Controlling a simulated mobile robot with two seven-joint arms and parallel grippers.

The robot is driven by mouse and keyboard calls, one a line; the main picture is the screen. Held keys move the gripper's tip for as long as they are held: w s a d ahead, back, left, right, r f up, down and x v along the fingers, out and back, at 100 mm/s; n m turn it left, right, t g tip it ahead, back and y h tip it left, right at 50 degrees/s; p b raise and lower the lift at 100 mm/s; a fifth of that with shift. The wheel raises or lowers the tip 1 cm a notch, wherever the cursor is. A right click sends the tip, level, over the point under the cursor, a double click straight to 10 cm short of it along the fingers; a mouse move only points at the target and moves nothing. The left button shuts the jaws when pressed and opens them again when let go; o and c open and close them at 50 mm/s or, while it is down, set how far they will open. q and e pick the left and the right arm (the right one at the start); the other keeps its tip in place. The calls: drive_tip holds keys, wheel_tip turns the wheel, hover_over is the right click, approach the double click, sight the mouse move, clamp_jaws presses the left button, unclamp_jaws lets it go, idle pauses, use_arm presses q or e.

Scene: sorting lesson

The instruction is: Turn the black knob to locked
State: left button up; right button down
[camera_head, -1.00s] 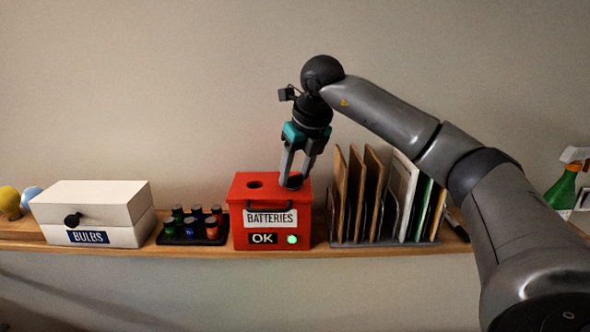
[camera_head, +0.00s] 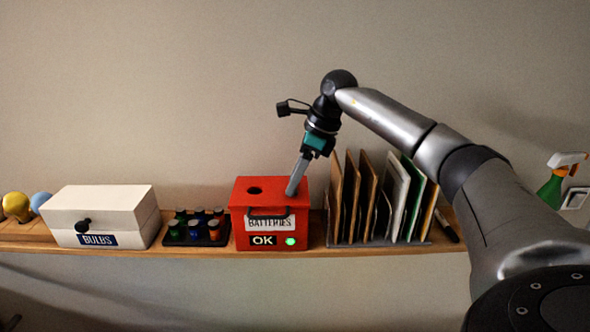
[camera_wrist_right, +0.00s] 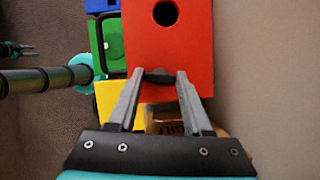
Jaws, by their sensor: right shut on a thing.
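The red box (camera_head: 247,225) labelled BATTERIES stands on the wooden shelf, with a round hole in its top, an OK label and a lit green light on its front. My right gripper (camera_head: 291,192) points down at the right part of the box's top. In the right wrist view, my right gripper (camera_wrist_right: 160,76) is shut on the black knob (camera_wrist_right: 158,77), which shows as a short dark bar between the fingertips. In the head view the fingers hide this knob. Which setting it points to cannot be read.
A white BULBS box (camera_head: 105,207) with its own black knob (camera_head: 83,225) stands left. A black tray of small batteries (camera_head: 197,241) sits beside the red box. Upright boards in a rack (camera_head: 375,243) stand close on the right. The space above the shelf's left side is clear.

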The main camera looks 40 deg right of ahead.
drive_tip(key=shift+n+p, duration=0.5)
drive_tip(key=shift+n, duration=0.3)
drive_tip(key=shift+g+y, duration=0.3)
drive_tip(key=shift+c, duration=1.6)
unclamp_jaws()
drive_tip(key=shift+d+r, duration=0.25)
drive_tip(key=shift+r, duration=0.3)
drive_tip(key=v, duration=1.4)
drive_tip(key=shift+s+a, duration=0.1)
drive_tip(key=shift+s, duration=0.1)
